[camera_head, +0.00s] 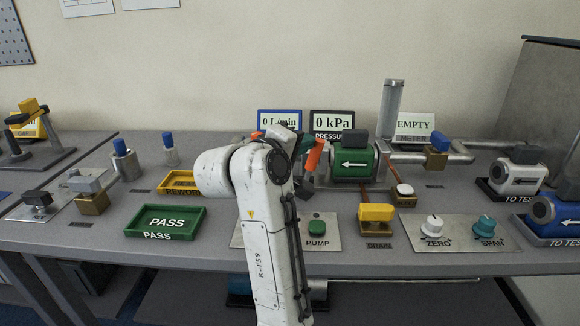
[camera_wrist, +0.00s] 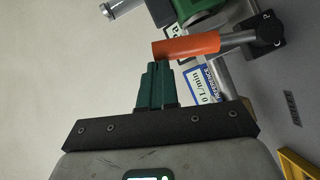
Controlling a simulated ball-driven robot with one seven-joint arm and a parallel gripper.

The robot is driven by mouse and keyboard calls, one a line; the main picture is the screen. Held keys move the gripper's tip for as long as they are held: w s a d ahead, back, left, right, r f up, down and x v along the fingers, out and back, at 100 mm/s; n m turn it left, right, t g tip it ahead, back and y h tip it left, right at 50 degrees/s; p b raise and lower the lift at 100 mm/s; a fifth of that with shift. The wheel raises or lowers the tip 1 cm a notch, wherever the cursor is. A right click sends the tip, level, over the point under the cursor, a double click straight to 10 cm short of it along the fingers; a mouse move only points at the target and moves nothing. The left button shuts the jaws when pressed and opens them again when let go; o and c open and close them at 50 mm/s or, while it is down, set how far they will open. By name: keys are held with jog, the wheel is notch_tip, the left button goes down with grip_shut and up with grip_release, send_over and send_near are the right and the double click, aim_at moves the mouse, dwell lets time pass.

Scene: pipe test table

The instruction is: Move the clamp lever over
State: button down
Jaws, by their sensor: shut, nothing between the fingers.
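The clamp lever has an orange grip (camera_head: 315,154). In the wrist view its orange grip (camera_wrist: 186,47) lies nearly level, on a grey metal rod that runs right to a black block (camera_wrist: 265,37) with small white letters. My gripper (camera_wrist: 157,68) has green fingers, shut together and empty. Their tips are just below the left end of the orange grip; I cannot tell whether they touch it. In the head view my white arm hides most of the lever's base and much of the gripper. A green meter body (camera_head: 352,164) with a white arrow sits right of the lever.
Displays (camera_head: 332,124) stand behind the lever. A green PASS tray (camera_head: 165,222) and a yellow REWORK tray (camera_head: 178,183) lie left of my arm. A yellow drain handle (camera_head: 377,212), a pump button (camera_head: 317,228) and knobs (camera_head: 434,225) are at front right. Pipes run right of the meter.

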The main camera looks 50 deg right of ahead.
jog(key=shift+s+d+f+m+t+y+b, duration=0.25)
jog(key=shift+s+d+m+y+b, duration=0.55)
jog(key=shift+b, duration=0.8)
jog(key=shift+s+d+f+m+t+y+b, duration=0.25)
jog(key=shift+s+d+m+b, duration=0.35)
jog(key=shift+s+b, duration=0.7)
jog(key=shift+w+b, duration=0.25)
jog(key=shift+b, duration=0.05)
jog(key=shift+r, duration=0.1)
jog(key=w+r+v, duration=0.1)
jog(key=w+v, duration=0.1)
jog(key=v, duration=1.1)
jog(key=shift+w+r, duration=0.2)
jog(key=shift+w, duration=0.2)
